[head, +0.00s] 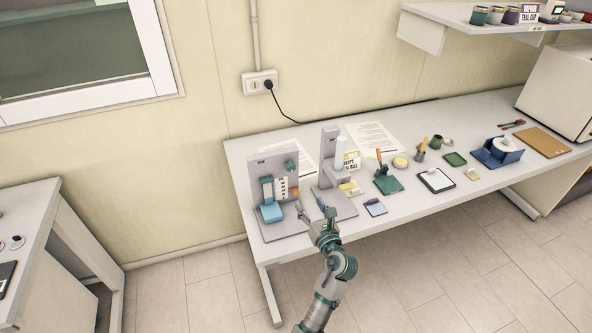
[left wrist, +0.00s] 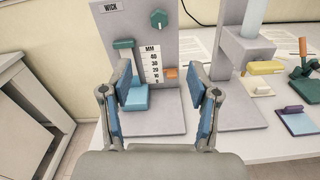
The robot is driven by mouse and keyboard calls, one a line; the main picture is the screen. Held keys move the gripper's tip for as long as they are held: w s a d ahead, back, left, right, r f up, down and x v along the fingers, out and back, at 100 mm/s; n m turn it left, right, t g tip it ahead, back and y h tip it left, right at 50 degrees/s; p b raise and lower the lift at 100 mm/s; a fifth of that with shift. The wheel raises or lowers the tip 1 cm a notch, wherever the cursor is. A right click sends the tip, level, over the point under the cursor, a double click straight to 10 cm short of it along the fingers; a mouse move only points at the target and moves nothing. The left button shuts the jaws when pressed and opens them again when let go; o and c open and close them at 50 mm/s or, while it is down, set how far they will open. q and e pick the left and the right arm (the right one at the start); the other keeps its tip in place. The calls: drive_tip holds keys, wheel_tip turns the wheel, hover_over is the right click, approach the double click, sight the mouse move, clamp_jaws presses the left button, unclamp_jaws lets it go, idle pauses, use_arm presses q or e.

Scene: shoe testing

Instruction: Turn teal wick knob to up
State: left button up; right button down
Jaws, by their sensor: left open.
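The teal wick knob (left wrist: 158,18) sits at the upper right of a grey upright panel (left wrist: 185,45) marked WICK. It also shows in the head view (head: 290,166). A teal sliding piece, a light blue block (left wrist: 137,98) and a white MM scale (left wrist: 152,64) with an orange marker (left wrist: 171,73) are on the same stand. My left gripper (left wrist: 163,90) is open and empty in front of the stand, below the knob and apart from it. The right gripper is not in view.
A second grey stand (head: 330,165) with a white cylinder stands just right of the wick stand. Further right on the table (head: 420,212) are a green tool stand (head: 387,183), a clipboard (head: 436,180) and a blue tape dispenser (head: 496,154). A wall socket (head: 259,82) is behind.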

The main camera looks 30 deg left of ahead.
sight(292, 170)
use_arm(q)
drive_tip(key=x, duration=1.7)
drive_tip(key=shift+w+a+r, duration=0.1)
drive_tip(key=shift+a, duration=0.1)
drive_tip(key=c, duration=1.2)
